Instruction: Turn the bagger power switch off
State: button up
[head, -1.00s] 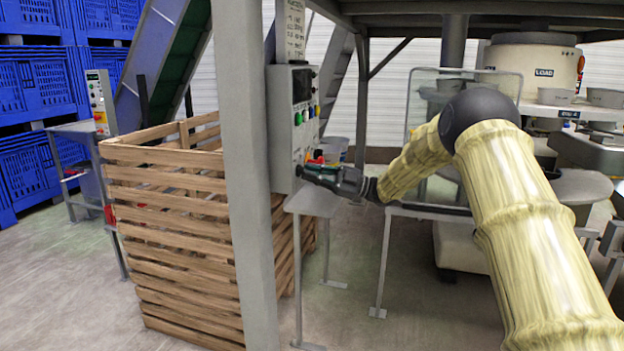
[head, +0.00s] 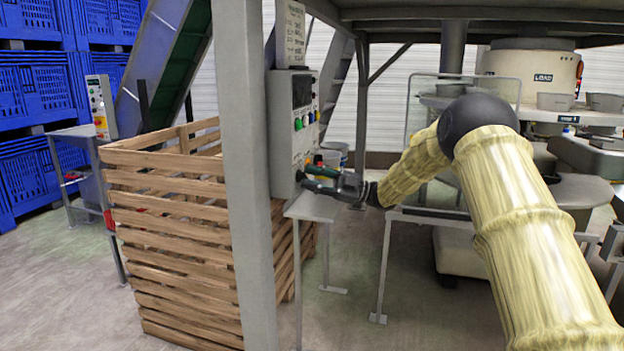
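The grey control box (head: 283,148) is mounted on the far side of the grey post, with a dark screen and several coloured buttons on its faces. A red and yellow switch (head: 319,160) shows low on its right side. My gripper (head: 303,179) is at the lower part of the box, just below the red and yellow switch. Its fingers point left toward the box face. They are small and dark here, so I cannot tell whether they touch the box or whether they are apart. A switch behind the fingers may be hidden.
A grey post (head: 248,200) stands left of the box, close to my gripper. A small metal table (head: 315,207) is right below my gripper. A slatted wooden crate (head: 175,230) stands left. Another control panel (head: 101,105) is farther left.

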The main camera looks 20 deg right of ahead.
jog(key=v, duration=1.2)
jog(key=shift+f, duration=0.1)
